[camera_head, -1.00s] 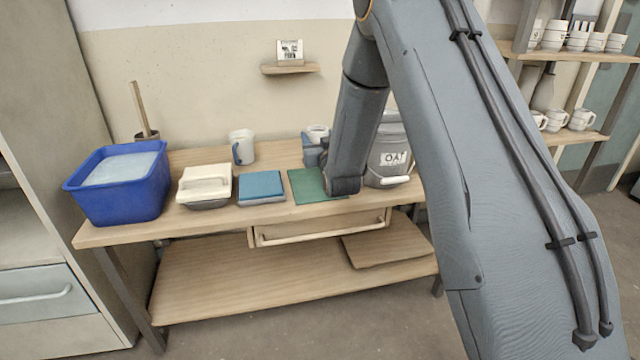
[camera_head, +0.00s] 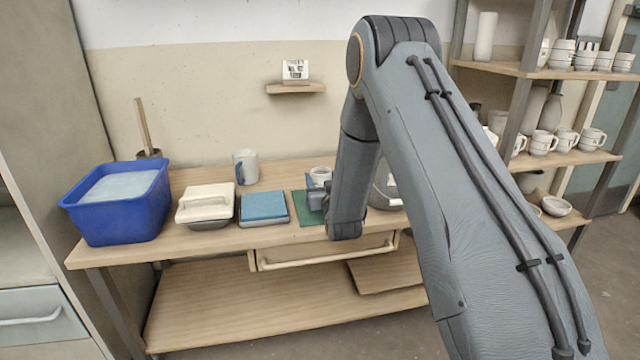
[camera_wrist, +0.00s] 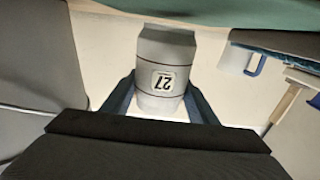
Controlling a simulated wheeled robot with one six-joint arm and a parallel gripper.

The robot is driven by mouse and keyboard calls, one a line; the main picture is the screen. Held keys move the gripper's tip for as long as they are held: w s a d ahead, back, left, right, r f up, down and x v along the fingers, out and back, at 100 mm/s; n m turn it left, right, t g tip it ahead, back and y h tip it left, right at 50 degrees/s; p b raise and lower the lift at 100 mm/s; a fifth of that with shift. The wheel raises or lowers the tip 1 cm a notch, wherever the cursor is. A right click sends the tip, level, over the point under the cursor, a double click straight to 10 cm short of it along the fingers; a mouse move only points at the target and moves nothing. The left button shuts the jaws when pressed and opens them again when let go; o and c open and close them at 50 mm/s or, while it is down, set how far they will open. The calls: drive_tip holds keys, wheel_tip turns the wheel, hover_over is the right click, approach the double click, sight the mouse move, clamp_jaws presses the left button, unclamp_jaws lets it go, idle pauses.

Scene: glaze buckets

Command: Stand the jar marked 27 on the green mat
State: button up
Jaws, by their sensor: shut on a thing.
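The jar marked 27 (camera_wrist: 165,65) is pale grey, with dark lines around it and a white label. It is between the fingers of my gripper (camera_wrist: 160,98), which is shut on it; the wrist view is upside down. In the head view the jar's pale top (camera_head: 320,173) shows just above my gripper (camera_head: 316,195), and it looks upright. The green mat (camera_head: 303,212) lies on the bench, partly hidden by my arm, with the jar over it. It also shows in the wrist view (camera_wrist: 215,13). I cannot tell if the jar's base touches the mat.
A blue-topped box (camera_head: 264,207) lies left of the mat, then a white lidded container (camera_head: 205,205) and a blue tub (camera_head: 118,205). A mug with a blue handle (camera_head: 247,167) stands behind. A grey bucket (camera_head: 389,191) stands right, mostly hidden by my arm.

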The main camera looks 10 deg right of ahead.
drive_tip(key=shift+f, duration=0.5)
drive_tip(key=shift+f, duration=0.15)
drive_tip(key=o, duration=1.4)
drive_tip(key=shift+a, duration=0.1)
drive_tip(key=shift+o, duration=0.2)
